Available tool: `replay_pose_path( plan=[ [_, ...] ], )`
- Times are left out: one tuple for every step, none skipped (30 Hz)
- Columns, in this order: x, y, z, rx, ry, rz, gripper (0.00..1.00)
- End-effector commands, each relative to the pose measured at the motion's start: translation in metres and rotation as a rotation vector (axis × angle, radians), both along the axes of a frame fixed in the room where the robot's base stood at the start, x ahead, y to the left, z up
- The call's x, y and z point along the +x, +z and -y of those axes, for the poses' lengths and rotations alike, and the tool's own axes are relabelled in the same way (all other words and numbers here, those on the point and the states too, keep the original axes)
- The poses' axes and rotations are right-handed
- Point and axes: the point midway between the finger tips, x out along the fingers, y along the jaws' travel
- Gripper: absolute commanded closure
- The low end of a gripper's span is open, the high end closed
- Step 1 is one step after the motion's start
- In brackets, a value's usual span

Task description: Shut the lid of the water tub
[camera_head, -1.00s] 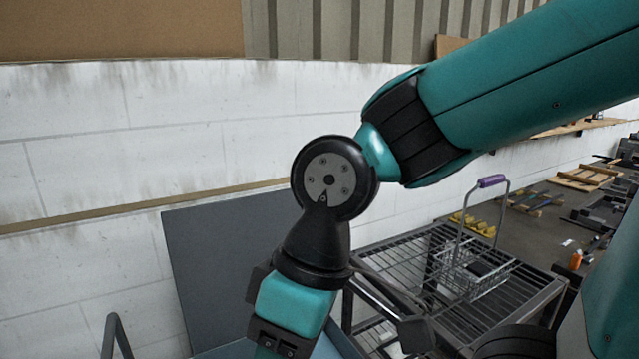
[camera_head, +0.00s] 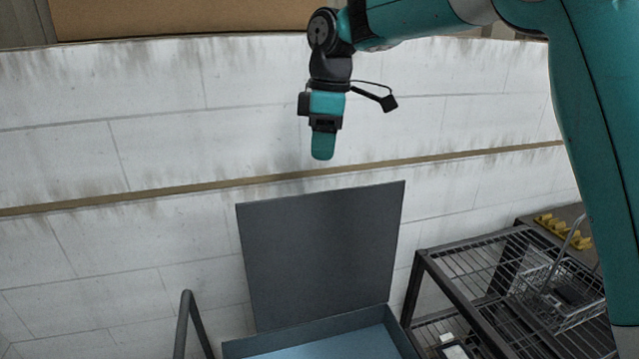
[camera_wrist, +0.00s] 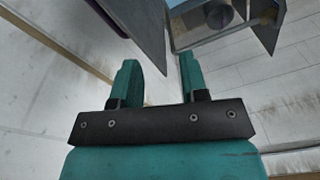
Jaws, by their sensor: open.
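The water tub (camera_head: 290,338) stands at the bottom of the head view, with light blue water (camera_head: 335,343) inside. Its dark grey lid (camera_head: 322,250) is raised, standing nearly upright at the tub's back edge near the wall. My gripper (camera_head: 323,155) is above the lid in the head view, pointing down and apart from it. In the wrist view my gripper (camera_wrist: 158,75) has its two teal fingers spread with nothing between them. A dark panel that looks like the lid (camera_wrist: 135,25) lies beyond the fingers there. The tub's lower part is cut off in the head view.
A dark metal rack (camera_head: 462,285) with a wire basket (camera_head: 560,290) stands right of the tub. A grey tubular rail (camera_head: 186,325) rises at the left. The white wall (camera_head: 120,250) is behind the lid. The air around my gripper is clear.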

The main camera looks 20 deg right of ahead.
Motion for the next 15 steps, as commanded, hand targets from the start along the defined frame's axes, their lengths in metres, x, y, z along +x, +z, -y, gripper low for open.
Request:
replay_pose_path(
  plan=[
    [0.022, 0.007, 0.002, -0.016, 0.043, 0.0, 0.6],
    [0.033, 0.008, 0.004, -0.026, 0.071, -0.002, 0.6],
    [0.047, 0.01, 0.007, -0.038, 0.105, -0.002, 0.6],
    [0.056, 0.01, 0.008, -0.045, 0.131, -0.004, 0.6],
    [0.064, 0.01, 0.01, -0.053, 0.155, -0.004, 0.6],
    [0.074, 0.011, 0.012, -0.062, 0.185, -0.006, 0.6],
    [0.08, 0.01, 0.014, -0.067, 0.205, -0.009, 0.6],
    [0.086, 0.01, 0.016, -0.072, 0.223, -0.01, 0.6],
    [0.093, 0.009, 0.018, -0.077, 0.247, -0.012, 0.6],
    [0.097, 0.009, 0.019, -0.081, 0.261, -0.014, 0.6],
    [0.1, 0.008, 0.02, -0.084, 0.273, -0.014, 0.6],
    [0.104, 0.007, 0.022, -0.087, 0.289, -0.017, 0.6],
    [0.106, 0.007, 0.022, -0.089, 0.296, -0.017, 0.6],
    [0.108, 0.007, 0.023, -0.09, 0.305, -0.018, 0.6],
    [0.109, 0.005, 0.023, -0.092, 0.312, -0.018, 0.6]
  ],
)
